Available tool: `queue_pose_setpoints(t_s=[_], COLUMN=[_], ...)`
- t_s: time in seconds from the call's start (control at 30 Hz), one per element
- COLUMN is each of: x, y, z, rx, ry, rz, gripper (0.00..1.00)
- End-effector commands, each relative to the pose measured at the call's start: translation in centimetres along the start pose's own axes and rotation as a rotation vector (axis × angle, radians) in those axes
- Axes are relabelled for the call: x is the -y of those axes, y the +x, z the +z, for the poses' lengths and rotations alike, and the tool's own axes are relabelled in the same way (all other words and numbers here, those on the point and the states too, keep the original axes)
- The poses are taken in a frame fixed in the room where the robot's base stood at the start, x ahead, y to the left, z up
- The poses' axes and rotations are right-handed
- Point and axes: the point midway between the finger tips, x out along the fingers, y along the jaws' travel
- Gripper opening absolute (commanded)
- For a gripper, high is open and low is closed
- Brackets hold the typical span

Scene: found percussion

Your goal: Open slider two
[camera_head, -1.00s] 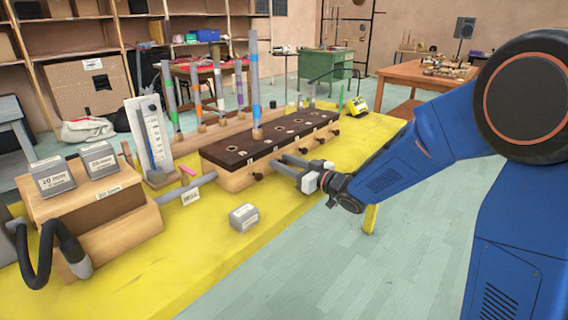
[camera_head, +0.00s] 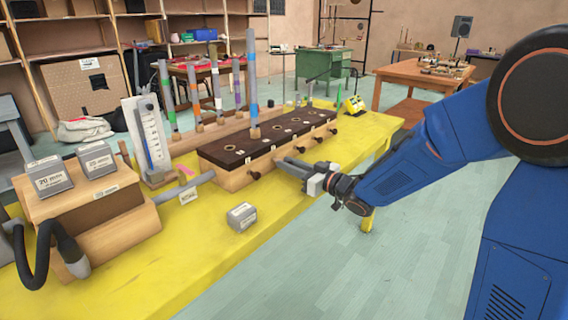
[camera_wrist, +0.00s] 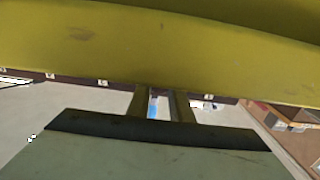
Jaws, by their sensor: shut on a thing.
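A long wooden chest (camera_head: 228,180) with a dark, holed top stands on the yellow table in the head view. Small dark slider knobs (camera_head: 317,140) line its front face. My gripper (camera_head: 279,163) is at this front face, between the nearest knob (camera_head: 254,175) and the knobs further back. It is shut on a slider knob, apparently the second from the near end, which the fingers hide. In the wrist view the two fingers (camera_wrist: 160,104) stand close together with a narrow gap; the knob cannot be made out there.
A grey weight block (camera_head: 241,217) lies on the yellow table (camera_head: 200,265) before the chest. A wooden box (camera_head: 85,205) with weights and a black hose stands at left, beside a white gauge (camera_head: 150,135). A blue-banded pipe (camera_head: 252,85) rises from the chest. Floor right of the table is clear.

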Motion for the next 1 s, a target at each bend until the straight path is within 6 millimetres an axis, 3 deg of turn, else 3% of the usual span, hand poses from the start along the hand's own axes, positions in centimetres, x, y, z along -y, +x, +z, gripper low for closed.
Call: queue_pose_setpoints(t_s=[0.17,0.2,0.27,0.67,1.0], x=[0.0,0.0,0.0,0.0,-0.1], y=[0.1,0.1,0.1,-0.5,-6.3], z=[0.0,0.0,0.0,-0.1,-0.1], rx=[-0.001,-0.001,-0.001,-0.001,-0.001], ry=[0.0,0.0,0.0,0.0,0.001], rz=[-0.001,-0.001,-0.001,0.0,0.003], gripper=[0.0,0.26,0.38,0.38,0.38])
